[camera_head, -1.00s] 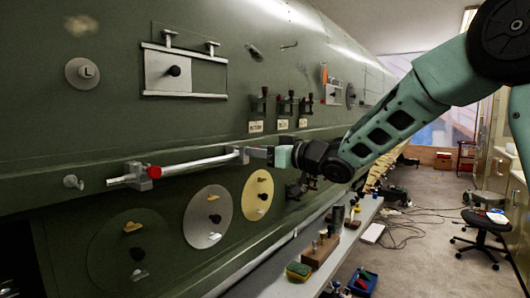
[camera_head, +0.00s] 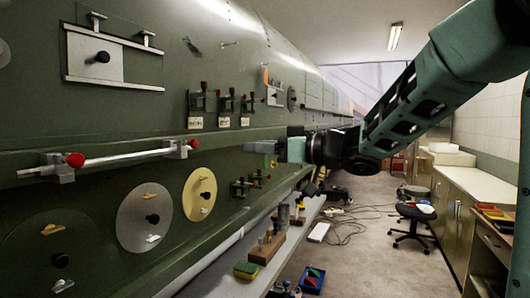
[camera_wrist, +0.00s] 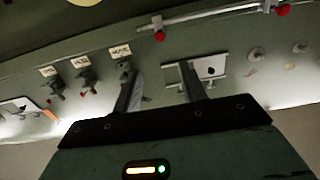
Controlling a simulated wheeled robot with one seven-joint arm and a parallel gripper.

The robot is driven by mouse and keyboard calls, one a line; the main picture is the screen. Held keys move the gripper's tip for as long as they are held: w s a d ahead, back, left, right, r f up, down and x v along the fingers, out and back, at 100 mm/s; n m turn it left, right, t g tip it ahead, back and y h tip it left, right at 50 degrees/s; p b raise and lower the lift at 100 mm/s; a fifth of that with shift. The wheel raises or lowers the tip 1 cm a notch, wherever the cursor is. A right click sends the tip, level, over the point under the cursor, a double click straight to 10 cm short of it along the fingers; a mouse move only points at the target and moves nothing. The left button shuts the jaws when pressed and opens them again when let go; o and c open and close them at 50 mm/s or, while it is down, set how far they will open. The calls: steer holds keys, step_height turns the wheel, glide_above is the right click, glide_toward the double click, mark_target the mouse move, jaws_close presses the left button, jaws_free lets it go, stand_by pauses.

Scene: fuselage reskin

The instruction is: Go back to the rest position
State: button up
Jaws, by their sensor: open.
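My gripper (camera_head: 262,147) is in the middle of the head view, pointing left toward the green fuselage (camera_head: 150,105). It is to the right of a silver bar with red knobs (camera_head: 125,157) and apart from it. In the wrist view my gripper's two fingers (camera_wrist: 162,85) stand apart with nothing held between them. The wrist view also shows the bar with red knobs (camera_wrist: 215,14) at the top, and labelled toggle clamps (camera_wrist: 85,77) to the left of the fingers.
Cables (camera_head: 350,225) lie on the floor. A black chair (camera_head: 415,215) and cabinets (camera_head: 470,195) stand at right. The aisle floor between is open.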

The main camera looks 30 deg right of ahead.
steer(key=shift+s+d, duration=0.2)
steer(key=shift+s, duration=0.05)
stand_by(0.4)
steer(key=s+a+f+m+g+h+b, duration=0.1)
steer(key=a+f+g+h, duration=0.1)
steer(key=a+f+h, duration=0.5)
steer(key=s+a+f+m+g+b, duration=0.15)
steer(key=a+f, duration=0.25)
steer(key=f, duration=0.7)
steer(key=s+a+f+n+g+h, duration=0.1)
steer(key=s+f+g, duration=0.4)
steer(key=s, duration=0.8)
steer(key=s+a+f+n+g+h, duration=0.2)
steer(key=s+a+f+g, duration=0.2)
steer(key=s, duration=0.9)
step_height(320, 180, down, 5)
steer(key=shift+a+r+g+b, duration=0.15)
steer(key=shift+a+g+b, duration=0.15)
steer(key=shift+g, duration=0.75)
